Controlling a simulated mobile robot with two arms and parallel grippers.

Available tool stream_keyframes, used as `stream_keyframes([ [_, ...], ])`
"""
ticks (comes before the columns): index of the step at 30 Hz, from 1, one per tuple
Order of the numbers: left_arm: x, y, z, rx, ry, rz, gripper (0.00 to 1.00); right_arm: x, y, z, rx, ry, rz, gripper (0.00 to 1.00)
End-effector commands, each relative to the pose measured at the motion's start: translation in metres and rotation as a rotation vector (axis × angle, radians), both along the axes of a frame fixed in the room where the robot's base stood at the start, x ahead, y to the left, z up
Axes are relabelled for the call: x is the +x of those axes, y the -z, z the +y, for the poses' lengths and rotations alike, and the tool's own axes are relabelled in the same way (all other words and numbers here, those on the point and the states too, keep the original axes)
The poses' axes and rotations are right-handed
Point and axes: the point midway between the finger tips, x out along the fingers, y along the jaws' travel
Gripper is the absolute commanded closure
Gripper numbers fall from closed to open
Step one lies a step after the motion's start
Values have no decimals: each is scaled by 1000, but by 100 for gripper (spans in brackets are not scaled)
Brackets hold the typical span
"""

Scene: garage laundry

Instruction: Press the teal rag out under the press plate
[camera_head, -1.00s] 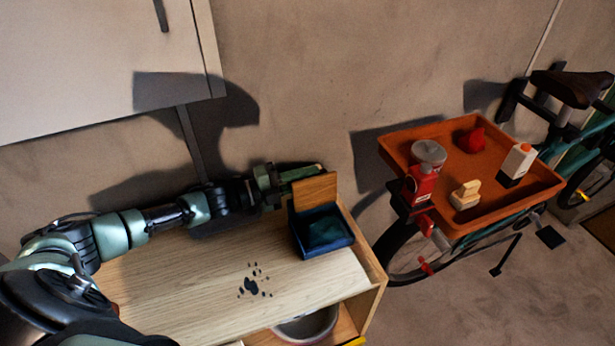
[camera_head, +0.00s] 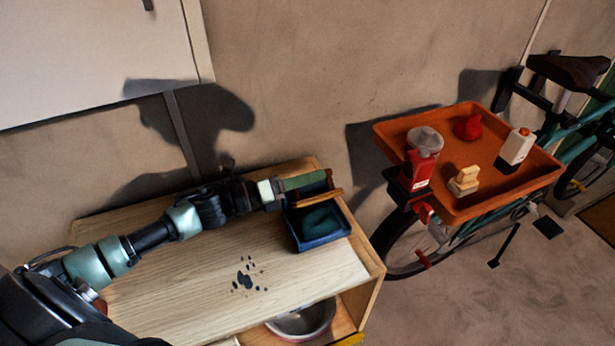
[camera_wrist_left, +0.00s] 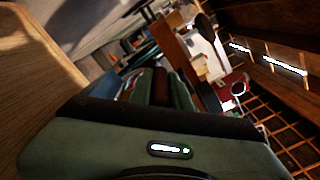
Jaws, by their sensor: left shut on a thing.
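The teal rag (camera_head: 322,217) lies in the blue press tray (camera_head: 318,244) at the right end of the wooden bench top. The wooden press plate (camera_head: 318,199) is tilted forward over the tray's back part, seen nearly edge-on. It is above the rag, and the rag's front still shows. My left gripper (camera_head: 322,186) reaches in from the left and is shut on the press plate. In the left wrist view the brown plate (camera_wrist_left: 160,86) shows between the green fingers, with a bit of the blue tray (camera_wrist_left: 127,86) beside them. My right gripper is not in view.
Dark spots (camera_head: 245,281) mark the bench top (camera_head: 190,285), otherwise clear in front. A bowl (camera_head: 303,320) sits on the shelf below. An orange tray (camera_head: 500,196) on the bicycle holds a red bottle (camera_head: 420,170), a carton (camera_head: 516,147) and other items. The wall stands close behind.

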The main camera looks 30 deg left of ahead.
Motion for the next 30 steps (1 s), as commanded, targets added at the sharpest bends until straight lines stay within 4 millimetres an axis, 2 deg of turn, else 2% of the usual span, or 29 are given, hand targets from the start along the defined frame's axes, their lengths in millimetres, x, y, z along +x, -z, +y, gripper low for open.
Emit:
stream_keyframes([
  [1,-3,6,-3,33,0,-26,100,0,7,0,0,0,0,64],
  [6,-10,9,-11,146,0,-126,100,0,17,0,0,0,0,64],
  [21,-27,24,-29,135,4,-113,100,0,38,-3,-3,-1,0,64],
  [30,-28,26,-31,160,8,-133,100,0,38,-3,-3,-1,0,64],
])
